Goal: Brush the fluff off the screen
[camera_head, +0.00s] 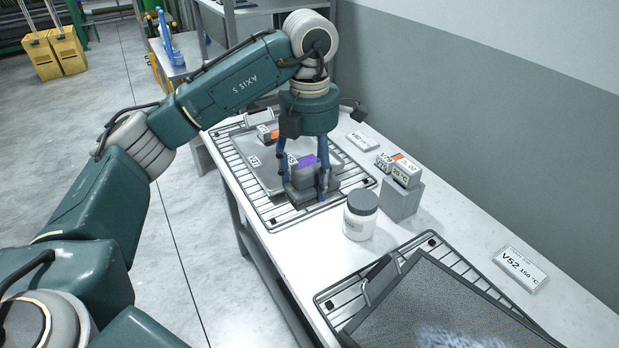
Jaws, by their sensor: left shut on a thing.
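A dark framed screen (408,310) lies at the bottom right, partly cut off by the picture edge. A whitish patch of fluff (462,333) shows on its speckled dark face. My left gripper (306,188) points down over the far wire rack, its blue fingers on either side of a grey block-like thing (304,174) with a purple patch on top. It is shut on this grey thing; I cannot tell for sure whether it is a brush. The left gripper is well apart from the screen. My right gripper is not in view.
A white jar with a grey lid (361,216) and a grey block (401,202) bearing small labelled boxes (405,171) stand between the far rack (259,204) and the near rack (328,300). A V52 sign (520,268) lies near the wall. Bare white table lies beside the jar.

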